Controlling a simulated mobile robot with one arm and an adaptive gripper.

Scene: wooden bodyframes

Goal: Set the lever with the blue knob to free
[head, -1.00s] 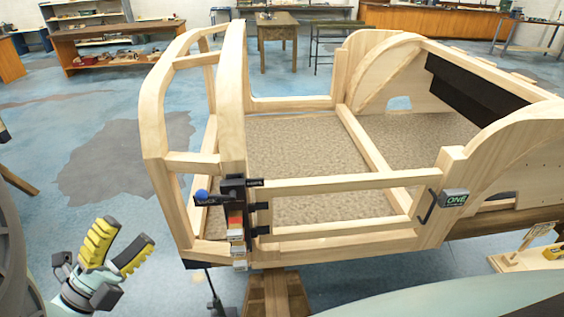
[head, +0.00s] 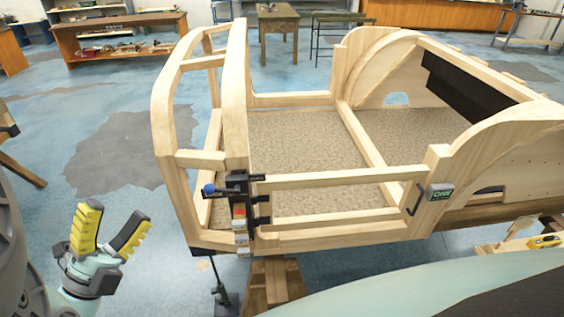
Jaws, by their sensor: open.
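The blue knob (head: 209,189) sits at the left end of a dark lever (head: 222,192) on the near post of the wooden bodyframe (head: 236,120). The lever lies roughly level, pointing left. Dark labels beside it are too small to read surely. Below it is a strip of coloured and pale blocks (head: 239,222). My gripper (head: 117,216) is at the lower left, left of and below the knob. Its two yellow-padded fingers are spread and hold nothing. It is apart from the lever and the frame.
A wooden door (head: 340,200) with a dark handle (head: 416,197) and a small green-lettered sign (head: 440,192) is right of the lever. A wooden stand (head: 275,285) is under the frame. Open blue floor lies to the left. Workbenches (head: 120,38) stand at the back.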

